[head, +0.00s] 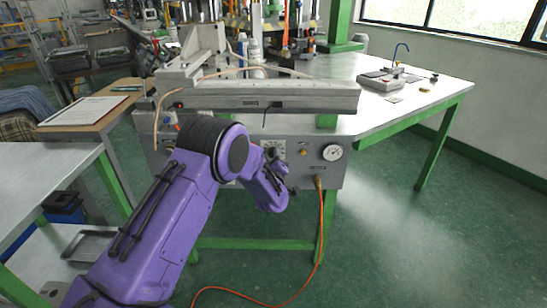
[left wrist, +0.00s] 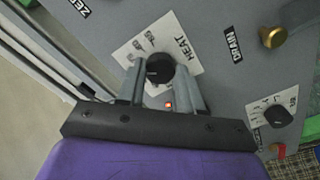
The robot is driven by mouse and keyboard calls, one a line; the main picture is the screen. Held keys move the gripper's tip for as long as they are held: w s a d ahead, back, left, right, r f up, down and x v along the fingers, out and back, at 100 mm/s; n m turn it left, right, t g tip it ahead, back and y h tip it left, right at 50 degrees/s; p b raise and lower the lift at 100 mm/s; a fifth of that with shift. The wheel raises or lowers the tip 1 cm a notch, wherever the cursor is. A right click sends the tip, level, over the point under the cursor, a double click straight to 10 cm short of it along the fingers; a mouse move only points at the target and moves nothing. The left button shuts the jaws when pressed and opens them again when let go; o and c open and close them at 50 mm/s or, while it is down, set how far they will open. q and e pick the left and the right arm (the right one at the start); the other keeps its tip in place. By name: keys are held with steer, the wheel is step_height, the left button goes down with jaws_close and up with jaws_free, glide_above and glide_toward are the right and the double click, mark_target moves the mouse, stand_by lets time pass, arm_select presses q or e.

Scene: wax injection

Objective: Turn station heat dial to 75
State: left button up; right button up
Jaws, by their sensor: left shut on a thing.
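The heat dial (left wrist: 159,68) is a round black knob on a white scale plate marked HEAT, in the middle of the left wrist view. My left gripper (left wrist: 160,74) has one finger on each side of the knob and is shut on it. The number the dial points to is not readable. In the head view my purple left arm reaches the front panel of the grey station, with the left gripper (head: 279,172) at the panel. There the wrist and gripper cover part of the panel, and the grip itself is not clear. My right gripper is not in view.
A red light (left wrist: 169,105) glows beside the dial. A brass knob (left wrist: 272,37) near a DRAIN label and another black dial (left wrist: 278,115) are to the right. A round gauge (head: 333,152) is on the panel. An orange cable (head: 321,225) hangs to the floor.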

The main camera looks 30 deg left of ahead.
arm_select(q)
steer(key=shift+m, duration=1)
steer(key=o, duration=1)
steer(key=shift+o, duration=0.2)
steer(key=v, duration=1)
steer(key=shift+s, duration=0.25)
steer(key=shift+d+f, duration=0.1)
